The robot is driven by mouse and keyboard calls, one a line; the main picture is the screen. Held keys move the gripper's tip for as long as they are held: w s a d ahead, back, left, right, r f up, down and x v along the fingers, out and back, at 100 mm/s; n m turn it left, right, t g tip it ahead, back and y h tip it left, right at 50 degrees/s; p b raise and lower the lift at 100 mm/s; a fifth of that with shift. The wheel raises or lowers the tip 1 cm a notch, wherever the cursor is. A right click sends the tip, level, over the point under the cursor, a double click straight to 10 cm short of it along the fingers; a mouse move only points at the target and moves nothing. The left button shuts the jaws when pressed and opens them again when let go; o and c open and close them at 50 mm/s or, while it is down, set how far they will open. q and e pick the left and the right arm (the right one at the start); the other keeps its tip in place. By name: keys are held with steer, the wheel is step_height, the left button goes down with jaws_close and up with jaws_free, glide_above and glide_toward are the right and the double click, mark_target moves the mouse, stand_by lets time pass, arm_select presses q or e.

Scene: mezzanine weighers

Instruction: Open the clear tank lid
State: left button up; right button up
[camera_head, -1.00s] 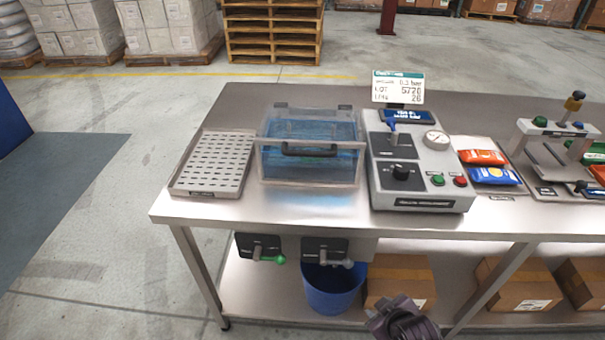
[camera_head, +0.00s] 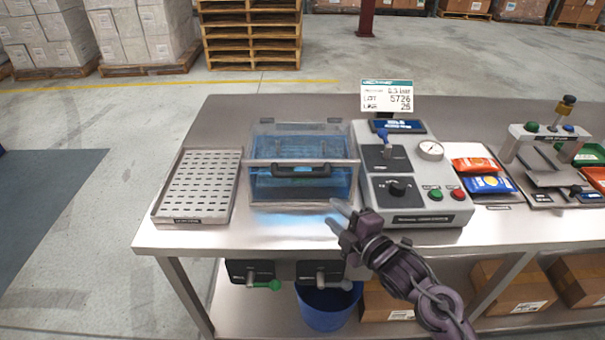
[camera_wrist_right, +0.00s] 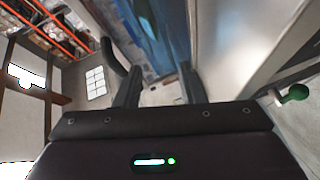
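The clear tank (camera_head: 262,188) stands on the steel bench with blue liquid inside. Its transparent lid (camera_head: 300,140) is down, with a dark bar handle (camera_head: 301,171) along the front edge. My right gripper (camera_head: 336,212) is in front of the tank's lower right corner, below the handle and apart from it. Its two fingers are spread with nothing between them. In the right wrist view the fingers (camera_wrist_right: 157,90) also show apart, with the blue tank side (camera_wrist_right: 150,35) beyond and the dark curved handle (camera_wrist_right: 113,58) at left. My left gripper is not in view.
A perforated tray (camera_head: 160,212) lies left of the tank. A grey control box (camera_head: 415,190) with knob, gauge and buttons stands close on the right. Green and grey valve levers (camera_head: 262,284) and a blue bin (camera_head: 328,308) are below the bench top (camera_head: 240,236).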

mark_target(304, 173)
steer(key=w+a+r+n+y, duration=0.1)
steer(key=w+a+n+y, duration=0.1)
steer(key=w+a+r+n+y+p, duration=0.1)
steer(key=w+a+r+n, duration=0.1)
steer(key=w+a+n, duration=0.1)
steer(key=w+a+r+n+y+p, duration=0.1)
steer(key=w+a+r+n+y, duration=0.1)
steer(key=shift+w+a+r+n+y, duration=0.2)
steer(key=shift+r+n+y, duration=0.1)
steer(key=shift+n, duration=0.1)
steer(key=shift+f, duration=0.1)
jaws_close()
